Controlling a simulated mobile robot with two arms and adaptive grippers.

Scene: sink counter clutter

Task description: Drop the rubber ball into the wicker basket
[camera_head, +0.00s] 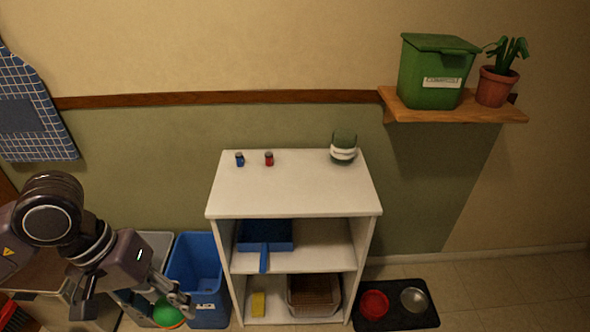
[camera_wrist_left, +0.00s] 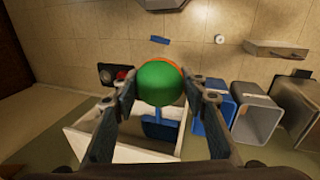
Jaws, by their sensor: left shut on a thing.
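The rubber ball (camera_head: 167,313) is green with an orange part. My left gripper (camera_head: 172,296) is shut on it, at the lower left of the head view, in front of the bins. In the left wrist view the ball (camera_wrist_left: 160,84) sits between the fingers of the left gripper (camera_wrist_left: 159,96). The wicker basket (camera_head: 314,294), brown with a pale rim, stands on the bottom shelf of the white shelf unit, to the right of the ball. My right gripper is not in view.
The white shelf unit (camera_head: 290,202) holds a blue dustpan (camera_head: 265,237) and a yellow sponge (camera_head: 258,303). A blue bin (camera_head: 199,268) and a grey bin stand left of it. A black mat (camera_head: 395,320) with red and metal bowls lies to the right.

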